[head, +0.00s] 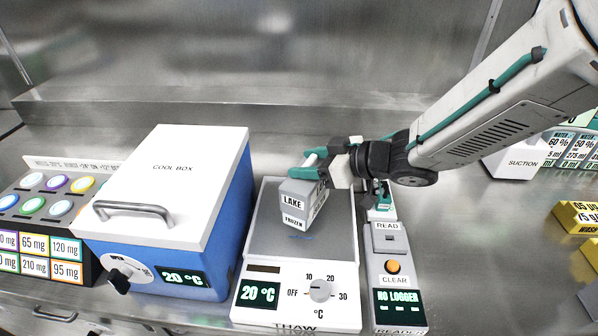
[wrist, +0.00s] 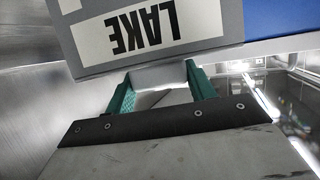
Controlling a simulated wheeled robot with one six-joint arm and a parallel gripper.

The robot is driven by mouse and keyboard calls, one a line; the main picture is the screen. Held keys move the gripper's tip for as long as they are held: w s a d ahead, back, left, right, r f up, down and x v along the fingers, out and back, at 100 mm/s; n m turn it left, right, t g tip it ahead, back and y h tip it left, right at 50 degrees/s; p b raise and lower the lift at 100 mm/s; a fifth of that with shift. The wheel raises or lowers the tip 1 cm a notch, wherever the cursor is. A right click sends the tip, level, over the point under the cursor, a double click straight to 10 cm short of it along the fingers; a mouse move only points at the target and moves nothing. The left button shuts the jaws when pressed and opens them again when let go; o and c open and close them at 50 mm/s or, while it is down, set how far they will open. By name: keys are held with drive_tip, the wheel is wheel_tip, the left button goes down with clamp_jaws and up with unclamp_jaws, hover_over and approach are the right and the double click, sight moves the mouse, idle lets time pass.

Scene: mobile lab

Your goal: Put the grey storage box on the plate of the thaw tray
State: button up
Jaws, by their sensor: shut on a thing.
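The grey storage box (head: 298,205), labelled LAKE and FROZEN, is held over the plate (head: 268,238) of the thaw tray (head: 295,312). My gripper (head: 318,166) is shut on the upper part of the box from behind and the right. In the wrist view the box (wrist: 215,45) fills the top, its LAKE label upside down, beyond the green fingers of my gripper (wrist: 160,88). The box looks slightly tilted in the head view. I cannot tell whether its underside touches the plate. The thaw tray has a display reading 20 °C and a dial.
A blue cool box (head: 170,210) with a white lid stands close on the left. A reader (head: 390,262) showing NO LOGGER stands close on the right. A rack of coloured caps (head: 42,205) is at far left. Bare steel bench (head: 480,250) lies right of the reader.

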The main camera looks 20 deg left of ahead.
drive_tip(key=shift+w+a+f, duration=0.1)
drive_tip(key=shift+a+f, duration=0.15)
drive_tip(key=shift+f, duration=0.65)
drive_tip(key=shift+w+a+f, duration=0.1)
drive_tip(key=shift+a+f, duration=0.15)
drive_tip(key=shift+f, duration=0.75)
drive_tip(key=o, duration=1.5)
drive_tip(key=shift+d+r, duration=0.15)
drive_tip(key=shift+r, duration=0.05)
drive_tip(key=v, duration=1.1)
drive_tip(key=shift+d+r, duration=0.15)
drive_tip(key=shift+d, duration=0.15)
